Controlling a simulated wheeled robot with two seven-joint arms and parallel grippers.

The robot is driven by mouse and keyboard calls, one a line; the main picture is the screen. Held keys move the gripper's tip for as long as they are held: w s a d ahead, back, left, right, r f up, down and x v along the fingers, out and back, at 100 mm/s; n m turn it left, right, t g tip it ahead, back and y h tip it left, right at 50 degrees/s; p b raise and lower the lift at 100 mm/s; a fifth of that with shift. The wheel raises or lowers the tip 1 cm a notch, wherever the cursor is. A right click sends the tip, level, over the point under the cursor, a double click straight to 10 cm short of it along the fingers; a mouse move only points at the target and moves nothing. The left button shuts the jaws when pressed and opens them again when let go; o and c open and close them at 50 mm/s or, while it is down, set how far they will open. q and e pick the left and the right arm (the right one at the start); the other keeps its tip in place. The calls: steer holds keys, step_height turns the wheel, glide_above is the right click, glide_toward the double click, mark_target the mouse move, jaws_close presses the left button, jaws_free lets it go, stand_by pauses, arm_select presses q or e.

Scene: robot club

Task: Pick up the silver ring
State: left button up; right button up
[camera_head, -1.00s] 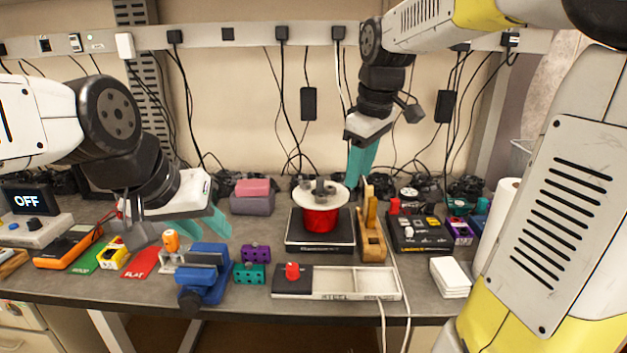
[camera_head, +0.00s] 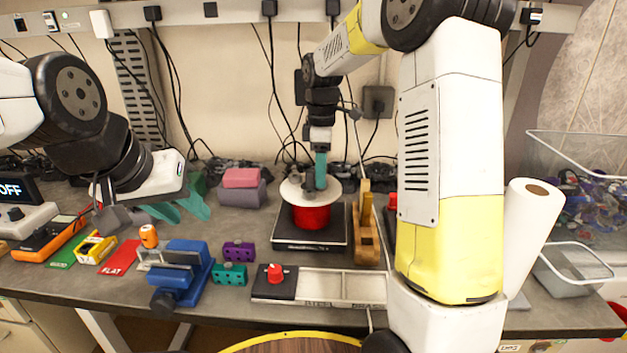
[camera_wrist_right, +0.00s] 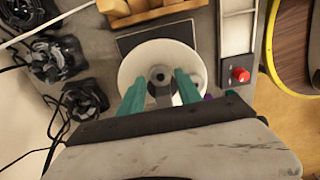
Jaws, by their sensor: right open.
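A red spool-like pot (camera_head: 311,216) with a wide white disc (camera_head: 291,191) on top stands on a dark flat device. Small grey pieces stand on the disc. In the right wrist view the white disc (camera_wrist_right: 132,70) has a small grey ring-like piece (camera_wrist_right: 158,75) at its middle; I cannot tell for sure that it is the silver ring. My right gripper (camera_head: 321,184) points down just above the disc. Its teal fingers (camera_wrist_right: 160,88) are apart, on either side of the middle, with nothing seen gripped. My left gripper (camera_head: 180,212) hangs open and empty at the left, above the bench.
A blue vise (camera_head: 183,272), purple and teal blocks and a sorting tray (camera_head: 335,287) lie in front. A wooden stand (camera_head: 366,235) is close on the right of the pot. A paper roll (camera_head: 533,225) and wire baskets (camera_head: 577,265) are further right.

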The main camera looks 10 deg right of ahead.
steer(key=shift+f, duration=0.65)
jaws_close()
steer(key=shift+r, duration=0.1)
